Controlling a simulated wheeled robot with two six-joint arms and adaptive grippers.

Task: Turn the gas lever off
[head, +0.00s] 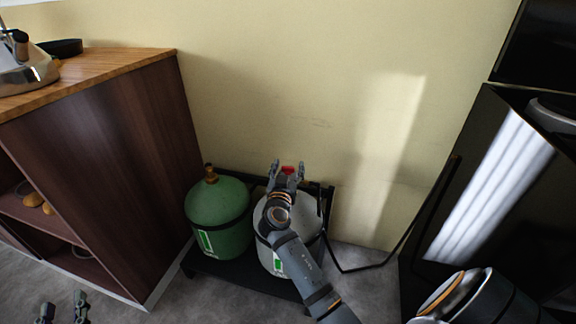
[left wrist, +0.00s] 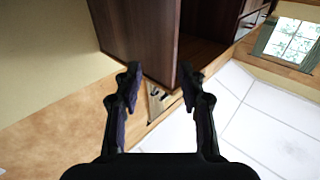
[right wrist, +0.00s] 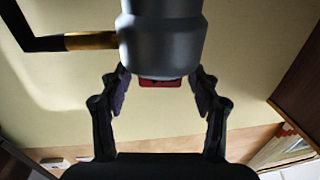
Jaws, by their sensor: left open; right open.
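The red gas lever (head: 288,169) shows between the fingers of my right gripper (head: 286,165), above the light grey gas cylinder (head: 272,243). In the right wrist view, a red part (right wrist: 160,83) sits at the end of a grey valve body (right wrist: 161,40), between the open fingers. Gaps seem to remain on both sides; contact cannot be told. The lever's exact angle is mostly hidden. My left gripper (head: 63,302) is open and empty at the lower left, away from the cylinders.
A green cylinder (head: 219,217) stands left of the grey one on a black stand (head: 233,275). A wooden-topped cabinet (head: 110,150) is at left, with a kettle (head: 24,72) on it. A black hose (head: 408,238) runs right, toward a dark appliance (head: 490,190). The wall is close behind.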

